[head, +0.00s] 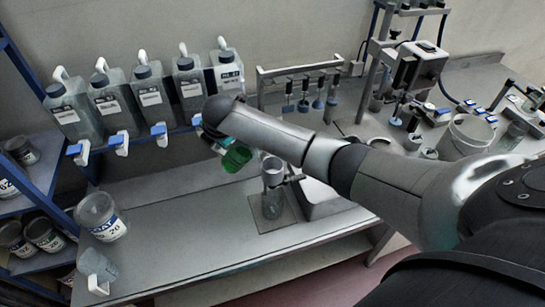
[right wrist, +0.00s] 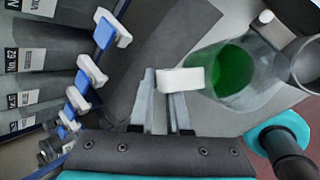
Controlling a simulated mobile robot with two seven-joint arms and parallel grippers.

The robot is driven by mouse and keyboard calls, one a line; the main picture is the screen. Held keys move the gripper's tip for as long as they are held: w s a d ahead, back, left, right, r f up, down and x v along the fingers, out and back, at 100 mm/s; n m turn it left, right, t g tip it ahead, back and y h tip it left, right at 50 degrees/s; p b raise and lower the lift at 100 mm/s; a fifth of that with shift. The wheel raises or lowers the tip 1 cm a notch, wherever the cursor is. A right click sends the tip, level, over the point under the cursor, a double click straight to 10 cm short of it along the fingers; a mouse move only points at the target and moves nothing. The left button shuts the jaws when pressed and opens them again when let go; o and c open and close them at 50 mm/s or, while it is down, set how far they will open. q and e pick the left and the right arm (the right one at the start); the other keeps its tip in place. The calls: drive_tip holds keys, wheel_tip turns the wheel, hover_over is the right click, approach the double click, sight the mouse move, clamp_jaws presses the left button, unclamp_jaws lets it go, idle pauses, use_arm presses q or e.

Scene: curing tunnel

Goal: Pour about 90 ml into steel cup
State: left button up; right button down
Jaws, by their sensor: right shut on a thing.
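My right gripper (head: 220,146) is shut on the white handle (right wrist: 180,80) of a clear beaker of green liquid (head: 237,158). It holds the beaker in the air, and the beaker looks tilted. The beaker (right wrist: 232,72) fills the upper right of the right wrist view. A grey steel cup (head: 272,168) stands upright just right of the beaker in the head view, above a square plate (head: 258,216). In the right wrist view the cup (right wrist: 307,64) shows at the right edge, close to the beaker's mouth. No stream of liquid can be made out. My left gripper is not in view.
Several labelled bottles with taps (head: 150,95) stand along the back left. A rack with hanging tools (head: 303,70) stands behind. The front middle of the bench (head: 180,235) is clear.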

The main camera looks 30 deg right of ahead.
sight(232, 145)
drive_tip(key=shift+s+d+r+t+y, duration=0.3)
drive_tip(key=shift+s+d+r+t, duration=0.2)
drive_tip(key=shift+s+r, duration=0.2)
drive_tip(key=shift+s+d+r+m+t+y, duration=0.15)
drive_tip(key=shift+r+m+t+y, duration=0.15)
drive_tip(key=shift+r+t, duration=0.3)
drive_tip(key=shift+s+d+r, duration=0.15)
drive_tip(key=shift+r, duration=0.25)
drive_tip(key=shift+s+d+r+m+t+y, duration=0.25)
drive_tip(key=shift+s+r+t+y, duration=0.2)
drive_tip(key=shift+r+t, duration=0.3)
drive_tip(key=shift+s+d+r+m+t+y, duration=0.15)
drive_tip(key=shift+s+d+r+t+y, duration=0.25)
drive_tip(key=shift+r+t, duration=0.35)
drive_tip(key=shift+b, duration=0.35)
drive_tip(key=shift+s+d+r+t, duration=0.1)
drive_tip(key=shift+s+r+t, duration=0.05)
drive_tip(key=shift+t, duration=0.15)
drive_tip(key=shift+s+d+y+b, duration=0.2)
drive_tip(key=shift+s+y+b, duration=0.05)
drive_tip(key=shift+s+b, duration=0.1)
drive_tip(key=shift+s+d+r+m+t+b, duration=0.3)
drive_tip(key=shift+r+t+b, duration=0.1)
drive_tip(key=shift+b, duration=0.45)
